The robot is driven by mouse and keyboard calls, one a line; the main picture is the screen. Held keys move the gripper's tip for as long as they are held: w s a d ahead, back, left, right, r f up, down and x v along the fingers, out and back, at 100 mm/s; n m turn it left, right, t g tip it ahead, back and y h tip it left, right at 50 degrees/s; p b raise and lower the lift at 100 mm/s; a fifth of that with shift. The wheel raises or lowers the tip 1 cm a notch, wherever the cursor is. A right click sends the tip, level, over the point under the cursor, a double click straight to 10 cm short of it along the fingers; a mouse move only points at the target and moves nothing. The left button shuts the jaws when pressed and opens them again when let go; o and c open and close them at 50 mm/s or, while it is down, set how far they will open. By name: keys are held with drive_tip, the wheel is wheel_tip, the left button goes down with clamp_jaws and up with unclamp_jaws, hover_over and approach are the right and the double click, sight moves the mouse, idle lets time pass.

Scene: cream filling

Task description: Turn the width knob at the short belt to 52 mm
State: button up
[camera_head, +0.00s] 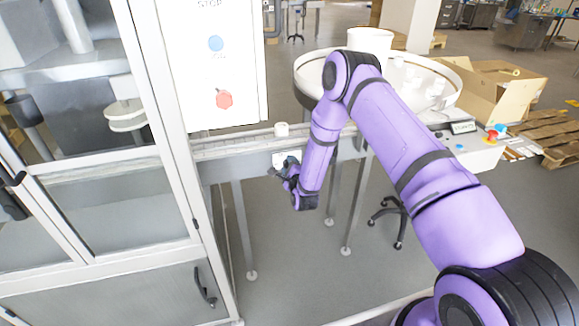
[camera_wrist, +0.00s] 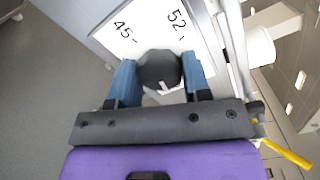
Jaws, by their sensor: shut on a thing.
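The width knob (camera_wrist: 158,68) is dark and round and sits on a white scale plate (camera_wrist: 150,28) in the wrist view. The plate carries the labels "45" on the left and "52" on the right, each with a tick. A pale line shows on the knob's near side, toward my gripper. The blue fingers of my gripper (camera_wrist: 160,80) are shut on the knob from both sides. In the head view my gripper (camera_head: 285,169) is at the side of the short belt (camera_head: 235,146) and covers the knob; part of the white plate (camera_head: 279,159) shows behind it.
A white jar (camera_head: 281,129) stands on the belt. A round table (camera_head: 313,67) with several white jars is behind my arm. A cabinet with red and blue buttons (camera_head: 215,43) rises at left. A cardboard box (camera_head: 497,97) and pallets (camera_head: 553,135) are at right.

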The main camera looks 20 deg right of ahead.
drive_tip(key=n, duration=2.3)
drive_tip(key=shift+n, duration=0.4)
idle(0.4)
drive_tip(key=o, duration=0.9)
drive_tip(key=s, duration=1.1)
